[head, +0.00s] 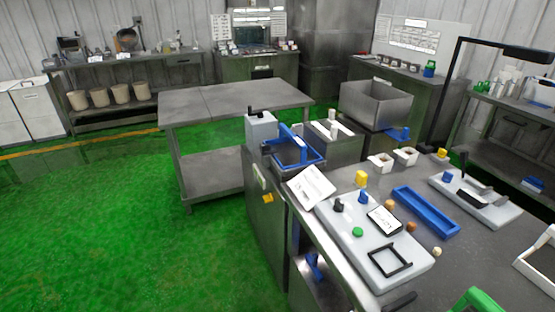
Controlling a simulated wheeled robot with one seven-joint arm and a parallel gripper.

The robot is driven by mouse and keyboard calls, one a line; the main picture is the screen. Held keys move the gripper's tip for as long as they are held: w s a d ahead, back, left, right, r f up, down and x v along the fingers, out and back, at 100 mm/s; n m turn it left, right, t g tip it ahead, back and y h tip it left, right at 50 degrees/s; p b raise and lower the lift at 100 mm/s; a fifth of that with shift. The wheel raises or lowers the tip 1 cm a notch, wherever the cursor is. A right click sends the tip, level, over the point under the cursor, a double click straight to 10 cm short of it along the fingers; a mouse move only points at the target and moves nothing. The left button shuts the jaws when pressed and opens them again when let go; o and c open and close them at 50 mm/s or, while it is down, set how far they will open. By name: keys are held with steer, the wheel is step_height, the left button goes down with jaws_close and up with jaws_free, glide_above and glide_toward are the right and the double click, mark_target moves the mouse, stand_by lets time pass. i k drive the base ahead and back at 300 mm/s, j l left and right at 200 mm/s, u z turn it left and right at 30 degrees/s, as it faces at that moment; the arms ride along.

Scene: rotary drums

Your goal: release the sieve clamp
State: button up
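A blue square frame (311,164) sits on top of a steel cabinet at the centre, with a dark opening inside it. A blue upright lever or bracket (290,136) stands at its back left edge. It may be the sieve clamp, but at this size I cannot tell whether it is closed or loose. A grey box (261,131) with a black knob stands right behind it. My gripper is not in view.
An empty steel table (235,100) stands behind. Green floor (110,225) at left is clear.

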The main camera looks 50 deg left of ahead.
mark_target(265, 148)
steer(key=u, duration=1.8)
